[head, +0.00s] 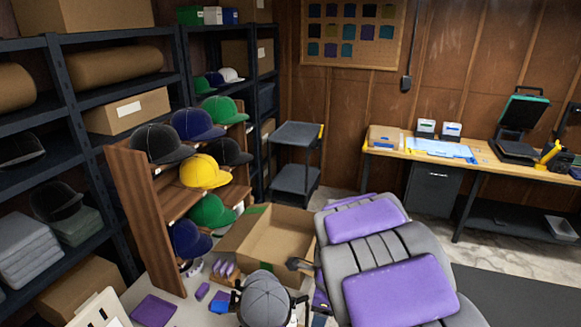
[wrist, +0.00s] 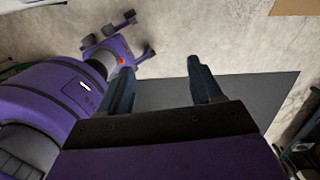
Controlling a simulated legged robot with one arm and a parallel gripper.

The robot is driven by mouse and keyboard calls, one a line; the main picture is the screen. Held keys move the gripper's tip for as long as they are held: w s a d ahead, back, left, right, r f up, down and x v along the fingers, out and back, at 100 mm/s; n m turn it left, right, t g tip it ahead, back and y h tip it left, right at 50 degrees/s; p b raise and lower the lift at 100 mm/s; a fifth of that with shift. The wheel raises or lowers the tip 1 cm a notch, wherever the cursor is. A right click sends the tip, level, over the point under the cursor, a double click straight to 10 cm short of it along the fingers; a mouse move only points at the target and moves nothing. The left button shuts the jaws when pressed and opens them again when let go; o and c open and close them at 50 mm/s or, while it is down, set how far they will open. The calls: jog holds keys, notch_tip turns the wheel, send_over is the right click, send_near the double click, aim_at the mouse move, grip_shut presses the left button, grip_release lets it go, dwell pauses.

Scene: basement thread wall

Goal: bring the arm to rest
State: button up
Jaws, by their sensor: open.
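My gripper (wrist: 158,68) shows in the wrist view with its two dark fingers spread apart. Nothing is between them; pale concrete floor and a dark mat (wrist: 240,98) lie beyond. Purple and grey parts of my own body fill the left of that view. In the head view my purple and grey body covers the lower right centre. I cannot make out the gripper fingers clearly there.
In the head view, a wooden rack (head: 130,190) of caps, an open, empty-looking cardboard box (head: 240,235) and a grey cap (head: 265,297) are left of my body. A workbench (head: 480,160) stands back right. Floor (head: 420,225) is clear before it.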

jog(key=s+d+r+n, duration=0.2)
jog(key=s+n, duration=0.5)
jog(key=s, duration=0.2)
jog(key=s+d+r+n+g+b, duration=0.1)
jog(key=s+d+r+n, duration=0.1)
jog(key=s+n, duration=0.5)
jog(key=s+d+r+n+g+h, duration=0.1)
jog(key=s+d+r+n, duration=0.2)
jog(key=s, duration=1)
jog(key=n, duration=0.3)
jog(key=shift+s+n+b, duration=0.2)
jog(key=shift+n+b, duration=0.1)
jog(key=shift+n, duration=0.1)
jog(key=shift+a, duration=0.1)
